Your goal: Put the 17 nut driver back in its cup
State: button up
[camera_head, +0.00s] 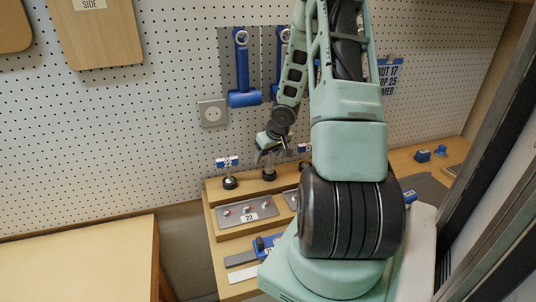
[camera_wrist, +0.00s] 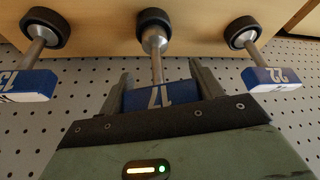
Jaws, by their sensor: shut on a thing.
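My gripper (camera_wrist: 155,85) is shut on the blue handle of the 17 nut driver (camera_wrist: 157,99), its label upside down in the wrist view. The metal shank runs up the picture to the middle black cup (camera_wrist: 153,17). The socket end shows at the cup's mouth, partly outside it; I cannot tell whether any of it is inside. In the head view my gripper (camera_head: 267,150) is small and dark, just above the middle cup (camera_head: 269,174) on the bench's upper step. The driver's handle is hard to make out there.
The 22 nut driver (camera_wrist: 271,78) and the 13 nut driver (camera_wrist: 28,84) stand in cups on either side, close to my gripper. The pegboard (camera_head: 150,130) rises behind.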

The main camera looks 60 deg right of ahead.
jog(key=shift+f+b, duration=0.8)
jog(key=shift+f, duration=0.2)
jog(key=o, duration=1.3)
jog(key=shift+c, duration=0.2)
jog(key=shift+r, duration=0.1)
jog(key=p+v, duration=1.1)
jog(key=v, duration=0.6)
jog(key=shift+s+p, duration=0.15)
jog(key=shift+p, duration=0.2)
